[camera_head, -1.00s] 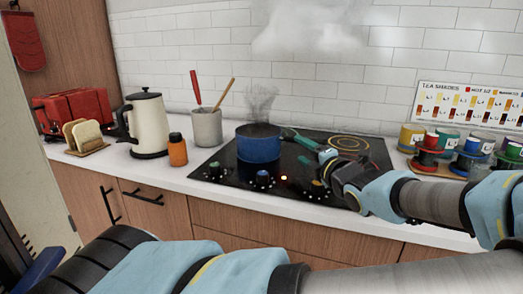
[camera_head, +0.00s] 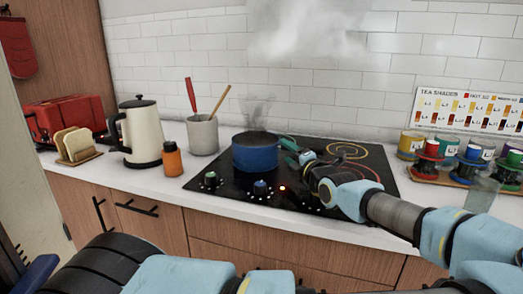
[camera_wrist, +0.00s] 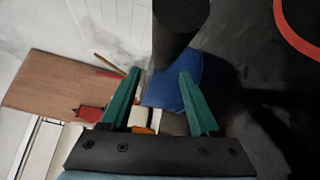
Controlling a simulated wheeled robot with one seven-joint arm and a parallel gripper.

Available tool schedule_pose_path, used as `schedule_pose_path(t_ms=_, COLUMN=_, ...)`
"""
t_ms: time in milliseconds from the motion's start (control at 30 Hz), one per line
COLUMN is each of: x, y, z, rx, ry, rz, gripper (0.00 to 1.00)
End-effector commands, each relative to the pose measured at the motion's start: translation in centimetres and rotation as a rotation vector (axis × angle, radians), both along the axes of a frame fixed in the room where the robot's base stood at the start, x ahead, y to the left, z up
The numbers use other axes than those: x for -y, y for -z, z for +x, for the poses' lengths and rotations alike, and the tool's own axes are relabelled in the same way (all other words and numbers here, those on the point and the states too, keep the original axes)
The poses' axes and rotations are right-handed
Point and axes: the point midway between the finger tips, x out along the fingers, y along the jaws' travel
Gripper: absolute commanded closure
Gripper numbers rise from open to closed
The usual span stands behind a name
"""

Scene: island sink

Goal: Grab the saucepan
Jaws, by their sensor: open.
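The blue saucepan (camera_head: 255,155) stands upright on the left part of the black cooktop, with steam rising from it. My gripper (camera_head: 293,150) is just to the right of the saucepan, its green fingers apart and pointing toward it. In the wrist view, blue saucepan wall (camera_wrist: 178,92) shows between and beyond the open fingers (camera_wrist: 160,74). A dark rounded bar, which looks like the saucepan's handle (camera_wrist: 180,28), shows above the fingertips in that picture. I cannot tell whether it lies between the fingers. In the head view the handle is not clearly visible.
The black cooktop (camera_head: 225,187) has front knobs and a glowing red light. A grey utensil crock (camera_head: 202,136), orange bottle (camera_head: 172,160) and cream kettle (camera_head: 141,135) stand left. Colourful cups and tins (camera_head: 428,160) and a clear glass (camera_head: 482,194) stand right.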

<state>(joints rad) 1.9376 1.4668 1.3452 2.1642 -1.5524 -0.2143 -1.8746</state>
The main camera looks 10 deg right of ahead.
Motion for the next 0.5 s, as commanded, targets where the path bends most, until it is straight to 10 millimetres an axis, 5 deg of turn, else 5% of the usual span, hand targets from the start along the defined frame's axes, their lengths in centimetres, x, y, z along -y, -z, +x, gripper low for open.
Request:
schedule_pose_path(t_ms=200, x=-0.7, y=0.0, z=2.5, rx=-0.002, ry=-0.004, rz=0.003, gripper=0.38)
schedule_pose_path(t_ms=500, x=-0.6, y=0.2, z=2.9, rx=-0.001, ry=-0.001, rz=0.001, gripper=0.38)
